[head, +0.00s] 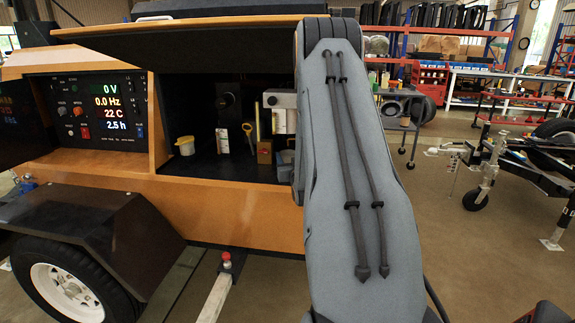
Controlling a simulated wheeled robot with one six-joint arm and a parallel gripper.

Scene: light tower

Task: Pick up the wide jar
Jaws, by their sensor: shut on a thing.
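My grey arm fills the middle right of the head view and covers the compartment's right end. My gripper is not visible; the arm hides it, along with anything it holds.
A control panel (98,108) is at left, and a fender (110,235) juts out below.

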